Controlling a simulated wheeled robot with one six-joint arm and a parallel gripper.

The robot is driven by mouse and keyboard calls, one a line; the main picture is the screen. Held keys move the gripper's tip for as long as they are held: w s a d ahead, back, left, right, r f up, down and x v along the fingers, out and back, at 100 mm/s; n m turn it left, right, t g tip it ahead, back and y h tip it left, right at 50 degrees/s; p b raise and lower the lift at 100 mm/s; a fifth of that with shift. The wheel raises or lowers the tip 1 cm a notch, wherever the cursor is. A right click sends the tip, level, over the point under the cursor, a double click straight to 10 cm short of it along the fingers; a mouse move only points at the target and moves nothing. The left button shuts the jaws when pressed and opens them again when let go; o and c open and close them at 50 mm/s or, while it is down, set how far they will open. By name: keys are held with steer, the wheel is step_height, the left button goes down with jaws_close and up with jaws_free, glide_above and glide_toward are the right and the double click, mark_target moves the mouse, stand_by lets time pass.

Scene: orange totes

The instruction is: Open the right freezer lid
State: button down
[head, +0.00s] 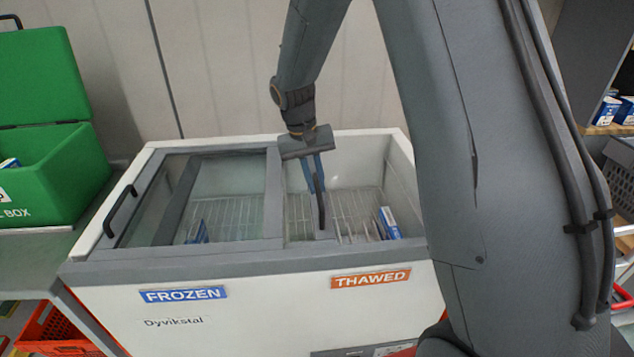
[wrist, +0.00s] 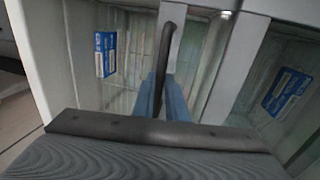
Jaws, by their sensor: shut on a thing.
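The white chest freezer (head: 250,258) has two sliding glass lids. The right lid's upright black handle (head: 321,207) is on a grey frame bar; it also shows in the wrist view (wrist: 166,42). My gripper (head: 315,178) comes down from above, its blue fingers (wrist: 162,98) shut on this handle. The right lid lies partly slid left, its far bar (head: 178,200) seen through the glass of the left lid (head: 225,190). To the right of the handle the THAWED side is uncovered. The left lid's black handle (head: 121,210) is at the far left.
A blue-and-white box (head: 388,222) lies under the uncovered right part, and another (head: 197,232) is under the glass at left. A green box (head: 50,165) with a raised lid stands left of the freezer. Shelves with goods (head: 610,110) stand at right.

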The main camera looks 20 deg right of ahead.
steer(key=c, duration=1.8)
jaws_free()
steer(key=shift+o, duration=0.2)
steer(key=shift+a+r, duration=0.1)
steer(key=shift+r, duration=0.05)
step_height(320, 180, up, 8)
steer(key=a+b, duration=0.1)
steer(key=shift+w+a+f, duration=0.15)
steer(key=shift+a+f, duration=0.1)
steer(key=s+d+f+n+y, duration=0.1)
steer(key=s+f, duration=0.2)
steer(key=s, duration=0.8)
steer(key=s+d+f+t+y, duration=0.1)
steer(key=s+f, duration=0.2)
steer(key=s, duration=0.9)
steer(key=shift+d+f+n, duration=0.15)
steer(key=shift+d+n, duration=0.05)
steer(key=shift+n, duration=0.2)
